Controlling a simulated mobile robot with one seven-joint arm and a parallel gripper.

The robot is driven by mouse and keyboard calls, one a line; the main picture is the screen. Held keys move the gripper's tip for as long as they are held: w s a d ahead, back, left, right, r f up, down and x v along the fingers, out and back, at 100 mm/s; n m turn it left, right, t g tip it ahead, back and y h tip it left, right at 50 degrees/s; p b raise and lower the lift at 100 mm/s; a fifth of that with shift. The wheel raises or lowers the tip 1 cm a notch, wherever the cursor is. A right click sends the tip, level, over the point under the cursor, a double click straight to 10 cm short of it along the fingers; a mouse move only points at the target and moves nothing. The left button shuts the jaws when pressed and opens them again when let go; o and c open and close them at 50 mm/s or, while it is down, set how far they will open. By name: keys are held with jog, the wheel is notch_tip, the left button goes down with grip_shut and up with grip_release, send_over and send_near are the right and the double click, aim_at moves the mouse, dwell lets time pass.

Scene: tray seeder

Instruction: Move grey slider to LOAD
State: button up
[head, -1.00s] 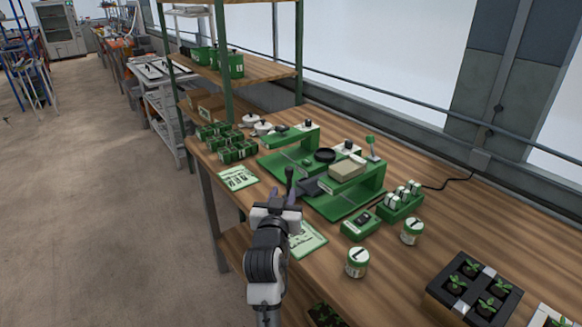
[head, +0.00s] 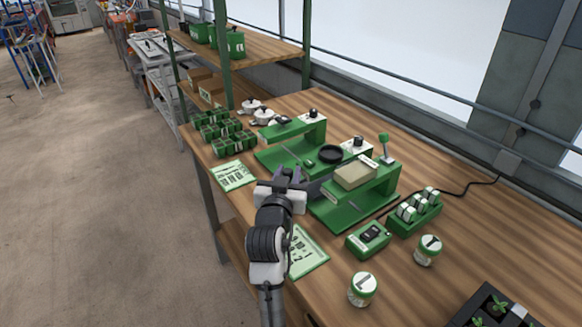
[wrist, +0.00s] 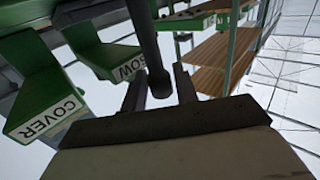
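The green tray seeder (head: 345,214) stands on the bench. A dark grey piece that looks like the slider (head: 313,190) shows at its near edge, partly hidden by my gripper (head: 286,179). In the wrist view, a dark rod with a rounded knob (wrist: 160,84), apparently the slider's handle, reaches between the fingers of my gripper (wrist: 159,90). The fingers stand apart on either side of the knob; a firm grip does not show. Green plates marked COVER (wrist: 48,118) and SOW (wrist: 128,66) lie to the left of the rod. No LOAD mark is readable.
A control box (head: 368,239), jars (head: 362,289) and a printed card (head: 306,254) lie nearby on the right. Green pots (head: 235,143) and another card (head: 233,175) are to the left.

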jog(key=shift+w, duration=0.1)
jog(key=shift+r, duration=0.1)
grip_shut()
jog(key=shift+a, duration=0.1)
jog(key=w+a+b, duration=0.2)
jog(key=w+a, duration=0.3)
jog(key=w, duration=0.3)
jog(key=shift+a, duration=0.15)
jog(key=shift+w, duration=0.1)
